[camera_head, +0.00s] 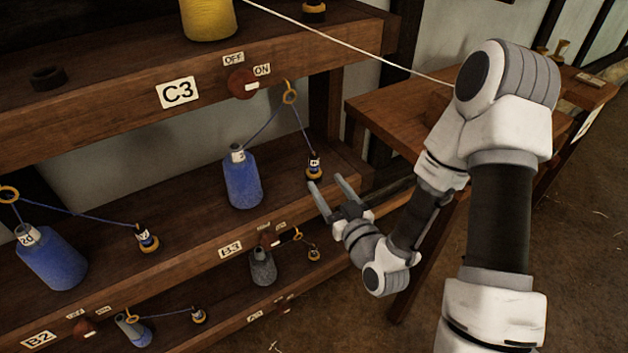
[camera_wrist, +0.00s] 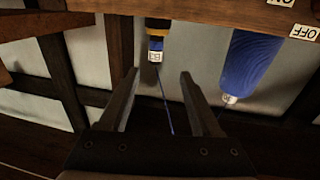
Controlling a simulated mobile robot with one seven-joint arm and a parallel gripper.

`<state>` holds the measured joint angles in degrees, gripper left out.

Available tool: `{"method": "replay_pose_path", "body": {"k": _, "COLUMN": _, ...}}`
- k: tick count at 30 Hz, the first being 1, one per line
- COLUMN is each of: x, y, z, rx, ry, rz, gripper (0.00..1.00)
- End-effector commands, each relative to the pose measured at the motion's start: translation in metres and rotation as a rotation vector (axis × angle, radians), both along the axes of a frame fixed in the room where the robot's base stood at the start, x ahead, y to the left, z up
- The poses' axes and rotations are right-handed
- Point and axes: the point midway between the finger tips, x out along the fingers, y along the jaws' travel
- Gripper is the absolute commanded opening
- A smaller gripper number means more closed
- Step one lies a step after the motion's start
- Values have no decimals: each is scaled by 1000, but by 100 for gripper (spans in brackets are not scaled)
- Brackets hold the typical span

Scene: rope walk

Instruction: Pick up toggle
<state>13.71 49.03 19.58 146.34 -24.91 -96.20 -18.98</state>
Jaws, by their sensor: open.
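A small toggle (camera_head: 314,167) with a brown base, a dark blue band and a white label stands upright on the middle shelf, near its right end. A thin blue cord runs up from it through a brass ring (camera_head: 289,93) to a blue bobbin (camera_head: 242,179). My gripper (camera_head: 331,190) is open and empty just in front and to the right of the toggle. In the upside-down wrist view the toggle (camera_wrist: 156,45) shows beyond the gap between my fingertips (camera_wrist: 158,76), apart from them. The bobbin (camera_wrist: 250,65) is outside the fingers on the right.
A red-brown ON/OFF knob (camera_head: 240,84) is on the upper shelf edge beside the C3 plate (camera_head: 178,92). Another blue bobbin (camera_head: 50,259) and toggle (camera_head: 146,238) stand farther left. A grey bobbin (camera_head: 263,267) is below. A wooden table (camera_head: 400,105) stands behind my arm.

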Motion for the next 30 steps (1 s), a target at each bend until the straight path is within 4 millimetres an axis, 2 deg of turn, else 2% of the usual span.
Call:
{"method": "replay_pose_path", "body": {"k": 1, "x": 2, "y": 1, "z": -5, "rx": -1, "ry": -5, "rz": -1, "gripper": 65}}
{"method": "replay_pose_path", "body": {"k": 4, "x": 8, "y": 4, "z": -3, "rx": 0, "ry": -4, "rz": -1, "gripper": 65}}
{"method": "replay_pose_path", "body": {"k": 9, "x": 43, "y": 20, "z": 1, "rx": 0, "ry": -3, "rz": -2, "gripper": 65}}
{"method": "replay_pose_path", "body": {"k": 12, "x": 58, "y": 27, "z": 0, "rx": 0, "ry": 0, "rz": -1, "gripper": 65}}
{"method": "replay_pose_path", "body": {"k": 20, "x": 75, "y": 34, "z": -1, "rx": 0, "ry": 1, "rz": -2, "gripper": 65}}
{"method": "replay_pose_path", "body": {"k": 30, "x": 117, "y": 46, "z": -3, "rx": 0, "ry": 0, "rz": -1, "gripper": 65}}
